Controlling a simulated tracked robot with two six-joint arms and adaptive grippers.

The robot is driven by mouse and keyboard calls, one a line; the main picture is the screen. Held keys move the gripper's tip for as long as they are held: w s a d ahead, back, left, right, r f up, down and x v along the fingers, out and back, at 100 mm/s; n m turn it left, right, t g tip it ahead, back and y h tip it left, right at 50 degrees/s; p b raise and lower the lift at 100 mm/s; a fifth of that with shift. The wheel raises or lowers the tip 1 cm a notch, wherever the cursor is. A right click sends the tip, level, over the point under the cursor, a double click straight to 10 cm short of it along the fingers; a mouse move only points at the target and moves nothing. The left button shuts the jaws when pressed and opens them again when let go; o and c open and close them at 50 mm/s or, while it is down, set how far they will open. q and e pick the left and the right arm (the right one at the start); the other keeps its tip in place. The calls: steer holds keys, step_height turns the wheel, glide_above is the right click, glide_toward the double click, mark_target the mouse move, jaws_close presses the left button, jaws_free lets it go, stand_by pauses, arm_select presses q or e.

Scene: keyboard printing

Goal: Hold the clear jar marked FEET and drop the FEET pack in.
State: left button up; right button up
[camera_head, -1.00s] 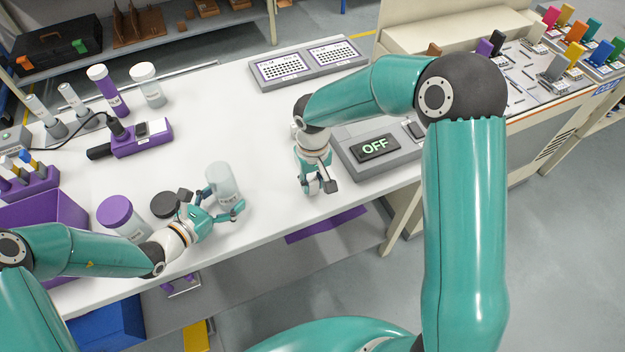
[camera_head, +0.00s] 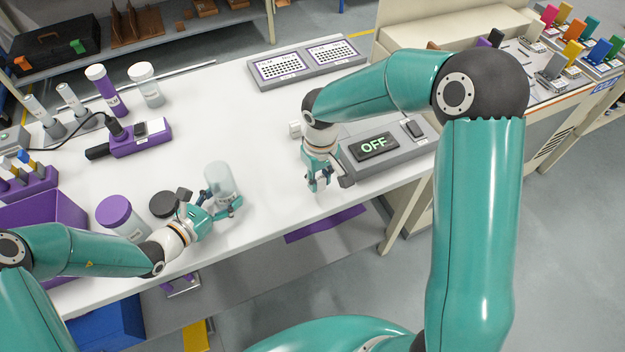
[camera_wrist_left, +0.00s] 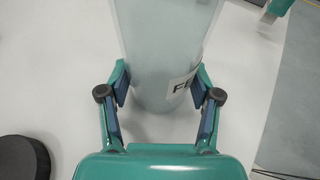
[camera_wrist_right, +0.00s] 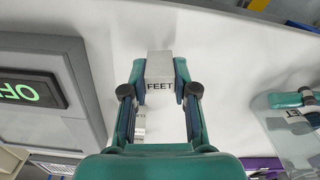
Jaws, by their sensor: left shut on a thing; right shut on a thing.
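The clear jar (camera_head: 221,180) stands upright near the table's front edge. In the left wrist view the jar (camera_wrist_left: 165,50) shows part of a label beginning with F. My left gripper (camera_head: 228,205) is shut on the jar's lower part, one finger on each side. My right gripper (camera_head: 318,184) is to the right of the jar, apart from it. In the right wrist view it is shut on a small pale grey pack (camera_wrist_right: 160,68) marked FEET, with the label facing the camera. The jar's opening is hidden from the wrist cameras.
A dark round lid (camera_head: 164,204) and a purple-lidded jar (camera_head: 115,212) stand left of my left gripper. A grey device with an OFF display (camera_head: 375,146) is right of my right gripper. The table's middle is clear.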

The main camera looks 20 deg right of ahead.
steer(key=w+a+r+n, duration=0.35)
steer(key=a+r, duration=0.25)
steer(key=r, duration=0.3)
steer(key=w+a+r+n, duration=0.2)
steer(key=w+a+r, duration=0.35)
steer(key=r, duration=0.35)
steer(key=s+a+r+n, duration=0.2)
steer(key=a, duration=0.6)
steer(key=shift+m, duration=0.25)
steer(key=shift+w+f, duration=0.2)
steer(key=shift+f, duration=2.75)
steer(key=o, duration=1)
steer(key=shift+r, duration=0.1)
